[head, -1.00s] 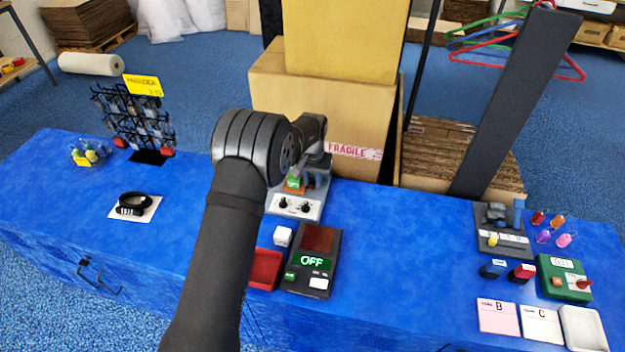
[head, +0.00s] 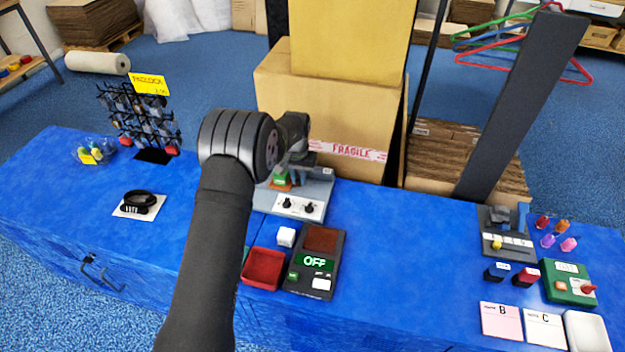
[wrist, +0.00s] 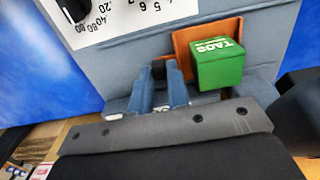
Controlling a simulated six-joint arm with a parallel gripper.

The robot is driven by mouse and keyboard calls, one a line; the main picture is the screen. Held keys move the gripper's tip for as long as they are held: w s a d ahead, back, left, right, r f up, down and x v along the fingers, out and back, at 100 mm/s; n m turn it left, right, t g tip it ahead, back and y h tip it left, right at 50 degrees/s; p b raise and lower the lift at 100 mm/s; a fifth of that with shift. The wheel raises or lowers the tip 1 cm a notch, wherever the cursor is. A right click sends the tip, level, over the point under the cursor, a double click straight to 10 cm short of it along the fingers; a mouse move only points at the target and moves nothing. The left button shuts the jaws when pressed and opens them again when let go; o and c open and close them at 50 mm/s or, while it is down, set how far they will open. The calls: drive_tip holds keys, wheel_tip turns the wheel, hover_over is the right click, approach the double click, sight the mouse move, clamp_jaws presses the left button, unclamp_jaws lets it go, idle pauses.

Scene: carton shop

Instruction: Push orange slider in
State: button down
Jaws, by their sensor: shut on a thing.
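The orange slider (wrist: 181,42) shows in the wrist view as a flat orange piece at the grey machine, partly hidden by a green block (wrist: 218,63) marked TAGS. In the head view the orange slider (head: 281,186) sits low on the grey machine (head: 318,190), partly behind my arm. My gripper (wrist: 160,76) has two blue-grey fingers close together, left of the orange piece. They are shut on a small dark piece (wrist: 158,70); I cannot tell whether it belongs to the slider.
A white panel with two black knobs (head: 298,207) fronts the machine. A FRAGILE carton (head: 330,120) stands behind.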

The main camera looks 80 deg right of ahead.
drive_tip(key=shift+w, duration=0.85)
drive_tip(key=c, duration=1.6)
unclamp_jaws()
drive_tip(key=shift+c, duration=0.2)
wheel_tip(320, 180, up, 18)
drive_tip(key=shift+f, duration=0.25)
drive_tip(key=shift+o, duration=0.2)
